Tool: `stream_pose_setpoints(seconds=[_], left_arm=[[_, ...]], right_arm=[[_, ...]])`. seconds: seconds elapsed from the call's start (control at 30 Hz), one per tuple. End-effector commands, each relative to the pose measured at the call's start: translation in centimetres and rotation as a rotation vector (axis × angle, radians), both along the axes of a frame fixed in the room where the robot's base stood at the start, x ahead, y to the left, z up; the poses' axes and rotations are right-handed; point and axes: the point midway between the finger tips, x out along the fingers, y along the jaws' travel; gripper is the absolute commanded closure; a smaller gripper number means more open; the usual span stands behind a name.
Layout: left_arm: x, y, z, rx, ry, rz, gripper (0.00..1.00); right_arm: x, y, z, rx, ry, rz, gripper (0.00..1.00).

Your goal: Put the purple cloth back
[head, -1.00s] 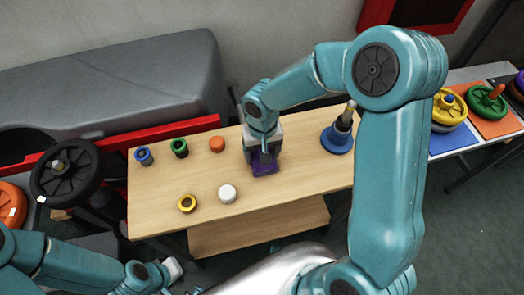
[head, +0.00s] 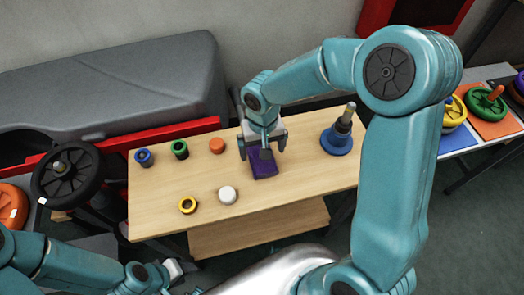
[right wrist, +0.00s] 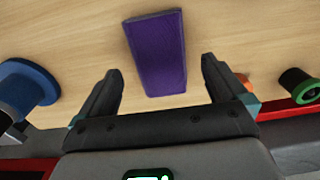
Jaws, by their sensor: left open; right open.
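The purple cloth (head: 264,169) lies as a folded, flat rectangle on the wooden table (head: 312,186), near its middle. My right gripper (head: 262,147) is just above and behind it, jaws spread wide. In the right wrist view the cloth (right wrist: 155,50) lies in line with the gap between the open fingers (right wrist: 160,80), with bare wood on both sides. Nothing is held in that gripper. My left gripper (head: 176,268) is low at the left, off the table's front edge, open and empty.
Blue (head: 143,157), green (head: 180,149) and orange (head: 217,145) small round parts stand at the back left. A blue-based stand (head: 337,139) is at the right.

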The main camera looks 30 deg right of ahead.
Motion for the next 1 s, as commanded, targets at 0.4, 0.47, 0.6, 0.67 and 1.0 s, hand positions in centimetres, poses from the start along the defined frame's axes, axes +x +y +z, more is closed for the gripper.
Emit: stream_pose_setpoints(seconds=[0.4,0.47,0.6,0.67,1.0], left_arm=[[0.0,0.0,0.9,0.0,0.0,0.0,0.57],[0.0,0.0,0.9,0.0,0.0,0.0,0.57],[0.0,0.0,0.9,0.0,0.0,0.0,0.57],[0.0,0.0,0.9,0.0,0.0,0.0,0.57],[0.0,0.0,0.9,0.0,0.0,0.0,0.57]], right_arm=[[0.1,-0.1,8.4,0.0,-0.004,0.0,0.01],[0.0,-0.1,8.8,-0.001,-0.002,0.0,0.01],[0.0,-0.1,9.2,0.0,-0.001,0.0,0.01],[0.0,-0.1,9.2,0.0,-0.001,0.0,0.01],[0.0,-0.1,9.1,0.0,-0.001,0.0,0.01]])
